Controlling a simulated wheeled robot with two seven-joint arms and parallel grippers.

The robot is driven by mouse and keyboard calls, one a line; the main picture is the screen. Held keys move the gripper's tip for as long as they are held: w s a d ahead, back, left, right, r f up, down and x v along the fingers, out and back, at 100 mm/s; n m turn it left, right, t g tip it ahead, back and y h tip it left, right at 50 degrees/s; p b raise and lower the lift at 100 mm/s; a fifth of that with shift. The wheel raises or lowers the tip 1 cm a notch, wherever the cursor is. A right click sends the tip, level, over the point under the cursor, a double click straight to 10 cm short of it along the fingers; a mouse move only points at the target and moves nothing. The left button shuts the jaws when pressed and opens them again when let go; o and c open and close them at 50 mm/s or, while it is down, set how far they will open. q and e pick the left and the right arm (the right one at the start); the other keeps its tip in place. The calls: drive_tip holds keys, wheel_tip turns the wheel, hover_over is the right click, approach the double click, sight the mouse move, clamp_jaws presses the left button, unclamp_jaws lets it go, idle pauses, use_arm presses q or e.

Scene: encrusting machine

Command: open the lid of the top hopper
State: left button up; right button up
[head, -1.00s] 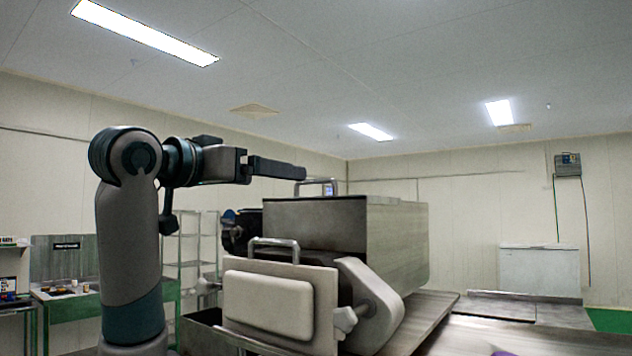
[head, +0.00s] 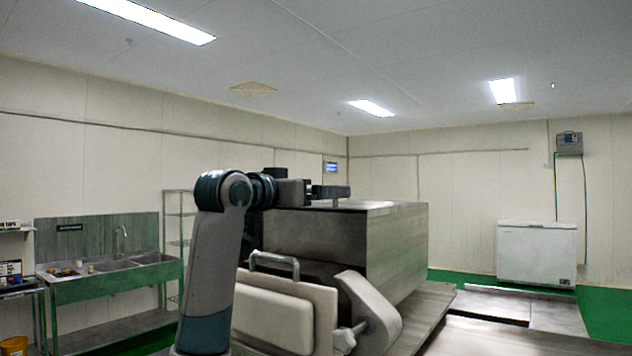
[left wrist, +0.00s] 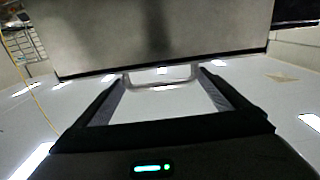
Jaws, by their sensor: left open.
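The top hopper is the large grey metal box (head: 400,250) in the middle of the head view. Its flat lid (head: 385,206) lies closed on top. My left gripper (head: 341,192) is level just above the lid's near left part, coming in from the left. In the left wrist view my left gripper (left wrist: 161,82) is open, one finger on each side of the pale lid handle (left wrist: 180,85). The handle stands out from the edge of a broad grey metal surface (left wrist: 205,35). Contact between fingers and handle cannot be told. My right gripper is not in view.
A lower front cover with a metal bar handle (head: 275,262) stands below the hopper, near my left arm. A sink bench (head: 110,285) is at the left and a white chest freezer (head: 537,253) at the far right.

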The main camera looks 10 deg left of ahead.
use_arm(q)
drive_tip(key=shift+w+d, duration=0.15)
drive_tip(key=shift+w, duration=0.25)
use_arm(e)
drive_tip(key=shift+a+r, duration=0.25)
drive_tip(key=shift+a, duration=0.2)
use_arm(q)
drive_tip(key=c, duration=1.2)
drive_tip(key=shift+w+d, duration=0.15)
drive_tip(key=shift+w, duration=0.25)
drive_tip(key=x, duration=0.8)
drive_tip(key=shift+w+d+r, duration=0.1)
drive_tip(key=shift+w+d, duration=0.05)
drive_tip(key=shift+w, duration=0.25)
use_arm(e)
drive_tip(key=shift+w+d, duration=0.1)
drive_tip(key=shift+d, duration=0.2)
use_arm(q)
drive_tip(key=o, duration=1.2)
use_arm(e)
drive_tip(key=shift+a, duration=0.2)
